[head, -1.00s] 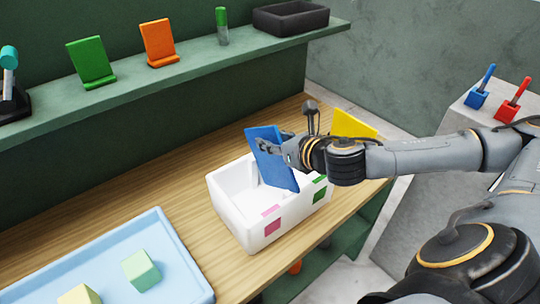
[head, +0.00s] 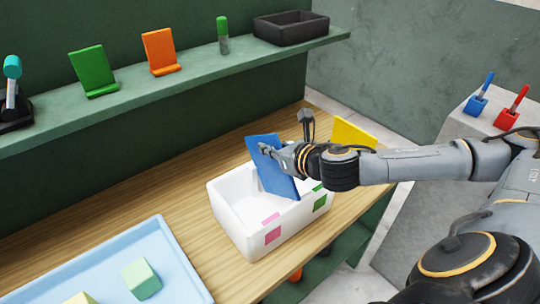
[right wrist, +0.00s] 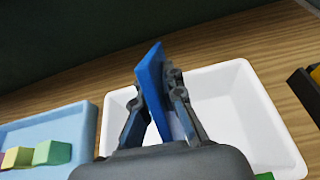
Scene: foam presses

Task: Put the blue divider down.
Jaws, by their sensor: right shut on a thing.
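The blue divider (head: 272,167) is a flat upright panel, slightly tilted, in the head view. My right gripper (head: 272,152) is shut on its upper part. The divider's lower part reaches into the white box (head: 232,222), across its middle; whether its bottom edge touches the floor of the box is hidden by the front wall. In the right wrist view the divider (right wrist: 152,85) stands between the two fingers of my right gripper (right wrist: 158,92), with the white box (right wrist: 240,110) behind. My left gripper is not in view.
A light blue tray (head: 180,262) with foam cubes (head: 141,278) stands left of the box. A yellow panel (head: 352,133) stands behind my right arm. A shelf (head: 205,72) above holds a green stand (head: 92,70), an orange stand (head: 159,50) and a black bin (head: 290,25).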

